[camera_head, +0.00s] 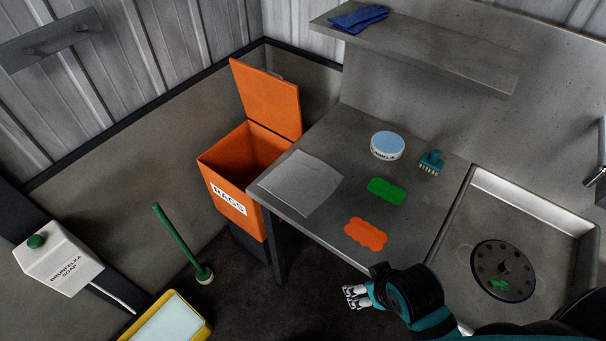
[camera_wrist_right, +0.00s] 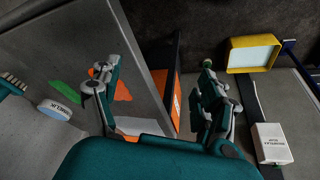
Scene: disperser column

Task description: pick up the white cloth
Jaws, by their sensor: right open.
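The white cloth (camera_head: 302,182) lies flat on the left part of the grey worktop (camera_head: 338,165), near its front left edge. A pale strip that looks like the cloth (camera_wrist_right: 140,126) shows partly hidden behind my gripper in the right wrist view. My right gripper (camera_head: 357,296) is low in front of the worktop, below and right of the cloth in the head view, and apart from it. In the wrist view its two fingers (camera_wrist_right: 160,90) are spread wide with nothing between them. My left gripper is not in view.
An orange pad (camera_head: 366,234), a green pad (camera_head: 387,189), a round tin (camera_head: 387,146) and a teal brush (camera_head: 432,161) lie right of the cloth. An open orange rags bin (camera_head: 250,152) stands left of the worktop. A sink (camera_head: 530,230) is right; a shelf (camera_head: 430,50) hangs above.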

